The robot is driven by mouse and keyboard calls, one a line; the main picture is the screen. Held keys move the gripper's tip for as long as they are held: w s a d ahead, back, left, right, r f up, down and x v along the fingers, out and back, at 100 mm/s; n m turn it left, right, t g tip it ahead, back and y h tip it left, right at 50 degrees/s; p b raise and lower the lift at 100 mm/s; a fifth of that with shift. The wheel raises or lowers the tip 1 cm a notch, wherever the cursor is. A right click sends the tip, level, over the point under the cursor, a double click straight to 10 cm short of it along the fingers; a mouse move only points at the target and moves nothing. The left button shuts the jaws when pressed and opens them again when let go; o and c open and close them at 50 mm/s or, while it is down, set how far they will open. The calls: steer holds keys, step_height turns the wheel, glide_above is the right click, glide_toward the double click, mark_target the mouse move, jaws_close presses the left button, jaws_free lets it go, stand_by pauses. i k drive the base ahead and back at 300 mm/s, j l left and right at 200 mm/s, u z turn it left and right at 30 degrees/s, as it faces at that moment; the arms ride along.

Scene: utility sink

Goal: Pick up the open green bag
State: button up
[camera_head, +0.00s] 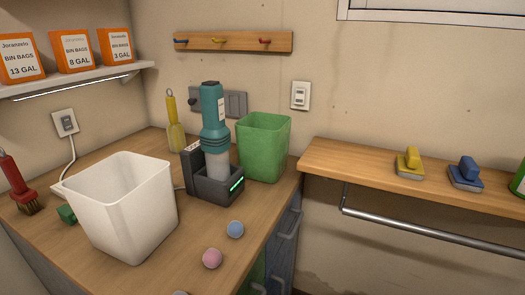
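An open-topped green container (264,148), which looks like the open green bag, stands upright on the wooden counter against the back wall. Its mouth faces up and its sides look smooth and slightly see-through. Its lower left side is partly hidden by the grey dock of a teal handheld device (214,115). My gripper is not in view. A small grey shape shows at the bottom edge, too cut off to identify.
A white bin (122,210) stands front left on the counter (190,260). A wooden shelf (335,160) with brushes and a rail (430,231) is right of the green container.

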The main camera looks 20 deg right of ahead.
mark_target(262, 139)
steer(key=i+j+z, duration=0.15)
steer(key=z, duration=0.25)
steer(key=i+j+z, duration=0.1)
steer(key=j+z, duration=0.45)
steer(key=z, duration=0.3)
steer(key=i, duration=0.05)
